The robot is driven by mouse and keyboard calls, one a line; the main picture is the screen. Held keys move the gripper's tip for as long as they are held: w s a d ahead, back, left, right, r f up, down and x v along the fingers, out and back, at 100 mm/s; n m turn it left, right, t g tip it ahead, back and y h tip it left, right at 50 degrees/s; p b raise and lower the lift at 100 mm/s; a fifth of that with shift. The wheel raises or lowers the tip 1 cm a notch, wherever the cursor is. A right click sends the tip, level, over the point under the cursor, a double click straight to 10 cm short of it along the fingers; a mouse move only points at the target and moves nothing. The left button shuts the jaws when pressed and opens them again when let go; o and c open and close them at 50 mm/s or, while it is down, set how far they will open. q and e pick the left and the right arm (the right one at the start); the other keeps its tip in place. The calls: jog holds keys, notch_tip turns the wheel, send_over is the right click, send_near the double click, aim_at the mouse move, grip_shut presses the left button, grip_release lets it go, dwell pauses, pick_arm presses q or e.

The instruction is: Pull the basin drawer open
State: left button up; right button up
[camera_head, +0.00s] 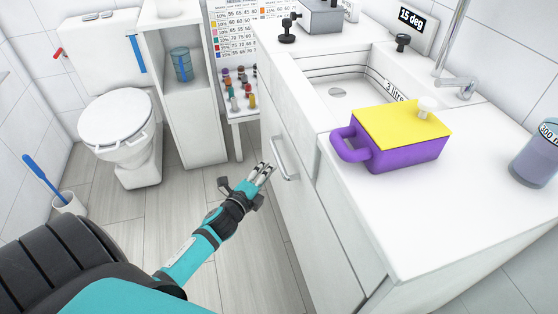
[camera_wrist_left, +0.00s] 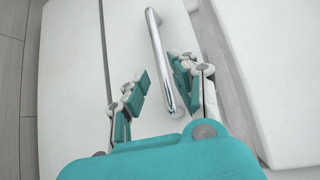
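The basin drawer is a white front on the cabinet under the basin (camera_head: 335,90), with a shiny metal bar handle (camera_head: 286,161). My left gripper (camera_head: 262,174) is close in front of that handle, to its left in the head view. In the left wrist view, the handle (camera_wrist_left: 158,55) runs lengthwise between the two open fingers of my left gripper (camera_wrist_left: 162,88), nearer the right finger. I cannot tell whether a finger touches it. The drawer front (camera_wrist_left: 128,35) shows a straight seam beside the handle. My right gripper is not in view.
A purple box with a yellow lid (camera_head: 400,135) stands on the white counter (camera_head: 440,205), with a jar (camera_head: 537,155) at the right. A toilet (camera_head: 120,125), shelf unit (camera_head: 185,100) and brush holder (camera_head: 67,202) stand left. The floor before the cabinet is clear.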

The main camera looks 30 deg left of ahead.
aim_at(278, 157)
pick_arm(q)
jog(key=shift+w+a+f+b, duration=0.1)
jog(key=shift+w+f+b, duration=0.1)
jog(key=shift+w, duration=1.1)
jog(key=shift+w+a+f+b, duration=0.15)
jog(key=shift+w, duration=1.15)
jog(key=shift+w+a+f+b, duration=0.1)
jog(key=shift+w+f+b, duration=0.1)
jog(key=shift+w, duration=1.1)
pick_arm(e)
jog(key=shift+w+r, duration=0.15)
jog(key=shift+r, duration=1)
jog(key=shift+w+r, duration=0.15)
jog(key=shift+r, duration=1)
pick_arm(q)
jog(key=shift+c, duration=0.3)
grip_shut()
jog(key=shift+f, duration=0.1)
